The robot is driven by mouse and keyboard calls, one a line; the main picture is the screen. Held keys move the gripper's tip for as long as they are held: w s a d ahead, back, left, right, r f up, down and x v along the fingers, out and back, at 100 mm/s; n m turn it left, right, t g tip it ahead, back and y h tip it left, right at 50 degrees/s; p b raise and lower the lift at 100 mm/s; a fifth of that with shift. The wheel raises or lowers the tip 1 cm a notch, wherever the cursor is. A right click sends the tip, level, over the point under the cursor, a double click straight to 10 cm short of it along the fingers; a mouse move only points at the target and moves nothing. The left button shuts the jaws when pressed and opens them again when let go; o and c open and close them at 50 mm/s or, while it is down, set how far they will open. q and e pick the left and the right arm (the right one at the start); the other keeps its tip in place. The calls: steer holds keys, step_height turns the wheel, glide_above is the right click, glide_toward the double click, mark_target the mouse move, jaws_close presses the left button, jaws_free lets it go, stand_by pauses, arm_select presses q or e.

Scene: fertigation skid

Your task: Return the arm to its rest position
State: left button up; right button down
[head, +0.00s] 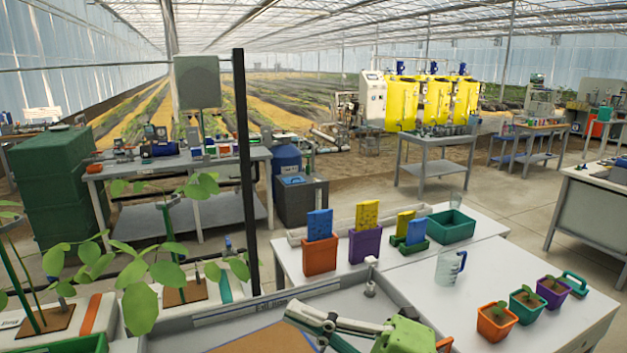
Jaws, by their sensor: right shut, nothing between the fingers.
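My right gripper (308,320) shows at the bottom centre of the head view, with its green wrist part cut off by the lower edge. Its pale fingers point left over the grey sink-like tray (390,297). The fingers are shut and nothing shows between them. The gripper appears apart from the pots and cups on the table. My left gripper is not in view.
A white table (490,265) stands ahead and right. It bears an orange bin (320,257), a purple bin (365,245), a clear jug (450,267), a green tray (451,227) and potted seedlings (497,322). A dark post (246,170) and leafy plants stand left.

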steer(key=w+d+f+m+t+h, duration=0.2)
steer(key=w+d+m+t+h, duration=0.2)
steer(key=d+m+t+h, duration=0.5)
steer(key=w+d+f+m+t+h, duration=0.2)
steer(key=w+d+m+t+h, duration=0.3)
steer(key=m, duration=0.7)
steer(key=s+d+f+m+g+h, duration=0.3)
steer(key=d+f, duration=0.1)
steer(key=f, duration=0.4)
steer(key=s+d+f+m+g+h, duration=0.25)
steer(key=d+f+h, duration=0.2)
steer(key=f, duration=0.35)
steer(key=s+f+m+g+y, duration=0.1)
steer(key=s+f+g, duration=0.5)
steer(key=s+f, duration=0.4)
steer(key=s+f+m+g+y, duration=0.1)
steer(key=s+f+g, duration=0.6)
steer(key=s, duration=0.6)
steer(key=s+f+x, duration=0.1)
steer(key=s+x, duration=0.2)
steer(key=x, duration=1)
steer(key=s+d+x, duration=0.1)
steer(key=s+x, duration=0.2)
steer(key=x, duration=1)
steer(key=s+d+f+g, duration=0.1)
steer(key=s+d+f, duration=0.1)
steer(key=s+f, duration=1.4)
steer(key=shift+s+f, duration=0.3)
steer(key=shift+s, duration=0.35)
